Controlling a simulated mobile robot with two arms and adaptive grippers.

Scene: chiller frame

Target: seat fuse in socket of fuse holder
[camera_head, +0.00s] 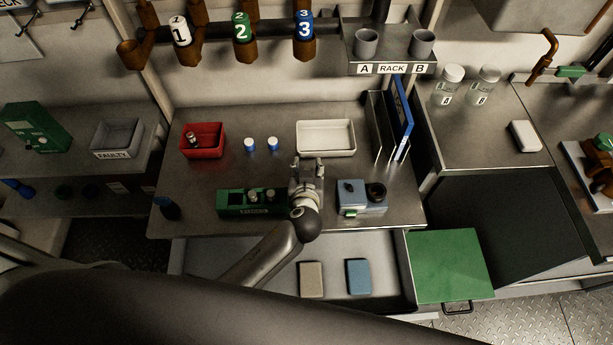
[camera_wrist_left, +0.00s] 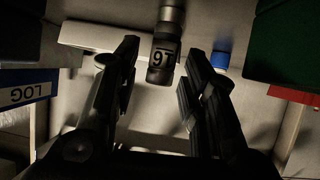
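The green fuse holder (camera_head: 230,205) sits near the front of the worktop; several small posts or fuses stand on it, too small to tell apart. My left gripper (camera_head: 306,166) is right of it and behind it, over the worktop in front of the white tray. In the left wrist view a dark fuse (camera_wrist_left: 163,50) with a metal end and the marking 16 shows between my fingers, with gaps on both sides. The gripper is open. The head view hides this fuse behind the gripper. Another small metal-ended part (camera_head: 192,139) stands in the red bin (camera_head: 210,150). My right gripper is out of view.
A white tray (camera_head: 326,150), two blue-and-white pots (camera_head: 261,144) and a blue binder (camera_head: 402,115) stand behind. A blue-grey device (camera_head: 362,208) is to the right. An open drawer (camera_head: 335,280) with two blocks lies below the front edge.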

